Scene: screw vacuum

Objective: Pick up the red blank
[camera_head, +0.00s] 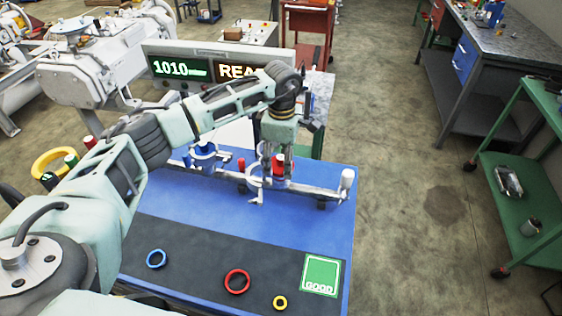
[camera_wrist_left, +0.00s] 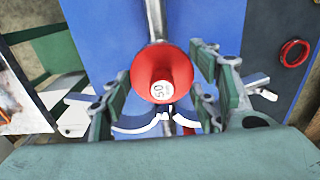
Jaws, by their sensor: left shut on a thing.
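The red blank (camera_head: 278,163) is a round red cap at the rail fixture on the blue table. In the left wrist view its red top (camera_wrist_left: 163,62) shows a pale centre marked "50". The fingers also show in the left wrist view (camera_wrist_left: 160,92). I cannot tell whether the blank is clear of its seat, since the fingers hide its lower part. My right gripper is out of view.
A metal rail (camera_head: 315,189) with a white knob end (camera_head: 347,179) crosses the table. A display panel (camera_head: 215,69) stands behind.

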